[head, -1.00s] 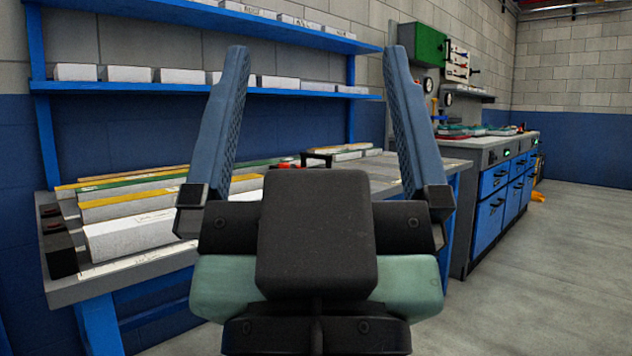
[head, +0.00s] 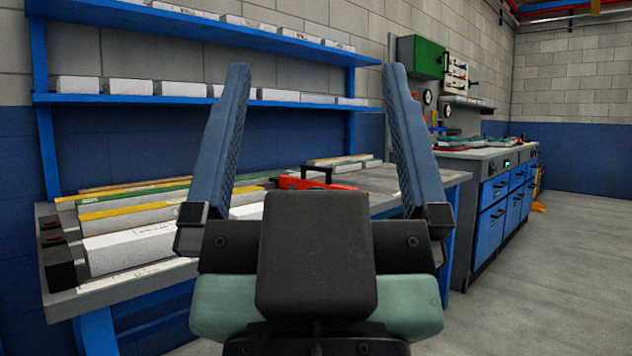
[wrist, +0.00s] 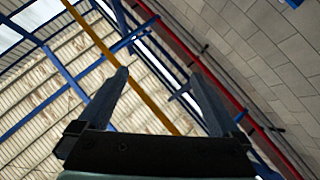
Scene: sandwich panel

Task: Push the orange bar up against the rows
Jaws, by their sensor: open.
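The orange bar (head: 335,184), with a black handle (head: 318,169) on it, lies on the grey bench (head: 405,181) just beyond my gripper's body, which hides part of it. The rows are long white blocks topped with yellow and green strips (head: 130,208), side by side on the left of the bench. Their right ends are partly hidden by my gripper's left finger. My gripper (head: 315,80) is open and empty, its fingers pointing up in front of the bench. In the wrist view, the open fingers (wrist: 158,72) show against the ceiling.
A dark box with red buttons (head: 57,260) stands at the bench's left end. Blue shelves (head: 205,100) with white blocks run above the bench. Blue cabinets (head: 505,208) stand at the right. The floor (head: 540,280) at the right is clear.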

